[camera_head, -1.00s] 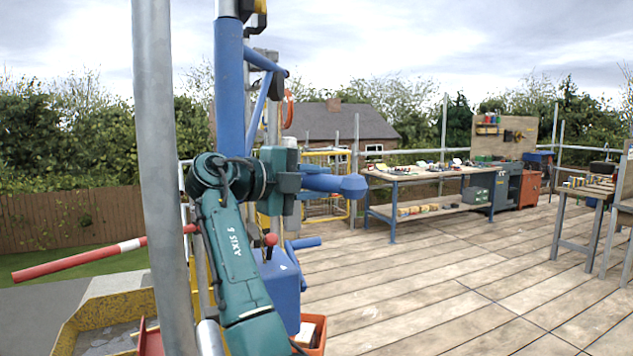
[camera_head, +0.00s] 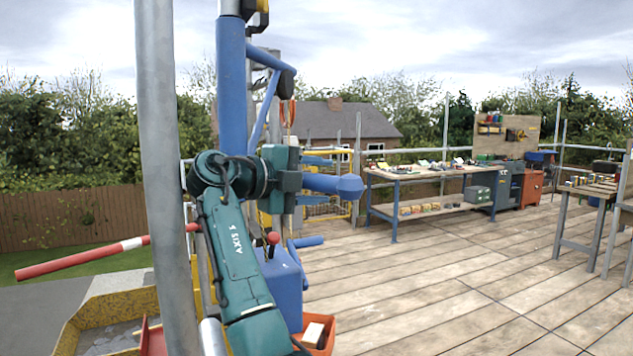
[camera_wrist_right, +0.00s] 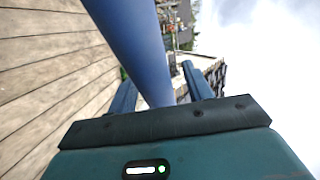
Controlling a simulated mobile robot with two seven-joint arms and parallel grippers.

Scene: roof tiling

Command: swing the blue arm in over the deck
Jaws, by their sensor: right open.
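The blue hoist has an upright mast (camera_head: 231,95) at centre left, with a blue brace and upper bar (camera_head: 268,60) reaching right from it. A blue handle bar with a thick end knob (camera_head: 349,186) points right at my right gripper. My right gripper (camera_head: 325,180) is open, with one finger above and one below the bar. In the right wrist view a blue tube (camera_wrist_right: 136,40) runs between the two spread fingers (camera_wrist_right: 160,88); I cannot tell whether they touch it. My left gripper is not in view.
A grey scaffold pole (camera_head: 160,180) stands close in front at left. A red and white bar (camera_head: 80,259) sticks out left. An orange bin (camera_head: 322,333) sits by the blue hoist box (camera_head: 282,290).

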